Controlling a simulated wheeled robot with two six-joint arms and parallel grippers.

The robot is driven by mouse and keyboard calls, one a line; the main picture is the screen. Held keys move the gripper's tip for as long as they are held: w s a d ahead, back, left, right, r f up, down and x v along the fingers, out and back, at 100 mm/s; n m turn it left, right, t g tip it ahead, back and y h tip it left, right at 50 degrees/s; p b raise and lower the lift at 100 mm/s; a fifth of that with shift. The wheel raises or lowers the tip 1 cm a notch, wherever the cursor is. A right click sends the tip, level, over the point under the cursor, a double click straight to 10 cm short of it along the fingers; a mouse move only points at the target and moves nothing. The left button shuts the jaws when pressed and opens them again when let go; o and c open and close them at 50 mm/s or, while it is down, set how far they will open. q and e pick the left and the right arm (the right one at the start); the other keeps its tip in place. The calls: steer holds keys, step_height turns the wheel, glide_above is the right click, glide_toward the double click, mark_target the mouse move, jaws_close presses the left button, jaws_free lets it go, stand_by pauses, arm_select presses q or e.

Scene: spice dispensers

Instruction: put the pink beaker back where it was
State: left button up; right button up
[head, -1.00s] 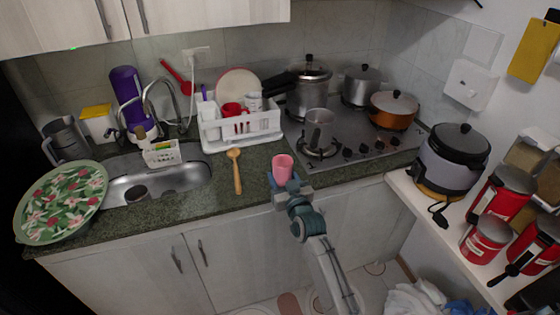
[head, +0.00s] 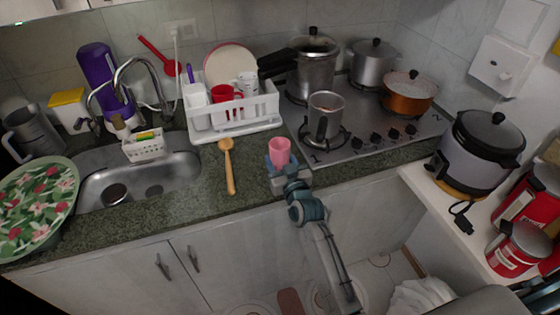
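The pink beaker (head: 279,150) is upright near the front edge of the counter, between the wooden spoon and the stove. My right gripper (head: 279,163) is at the beaker's lower part and looks shut on it. The fingertips are mostly hidden by the gripper's own body and the beaker. I cannot tell whether the beaker's base touches the counter. My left gripper is not in view.
The wooden spoon (head: 228,165) lies left of the beaker. A white dish rack (head: 235,135) stands behind it. A metal canister (head: 325,117) stands on the stove (head: 355,147) to the right. The sink (head: 160,175) is at left. Counter between spoon and beaker is clear.

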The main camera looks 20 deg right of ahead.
steer(key=shift+w, duration=0.1)
steer(key=o, duration=0.8)
steer(key=shift+o, duration=1)
steer(key=shift+s+r, duration=0.15)
steer(key=shift+s, duration=0.25)
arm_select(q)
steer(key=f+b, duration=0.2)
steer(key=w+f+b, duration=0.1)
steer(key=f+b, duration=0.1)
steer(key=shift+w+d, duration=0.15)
arm_select(e)
steer(key=s, duration=1.1)
steer(key=shift+s+d, duration=0.3)
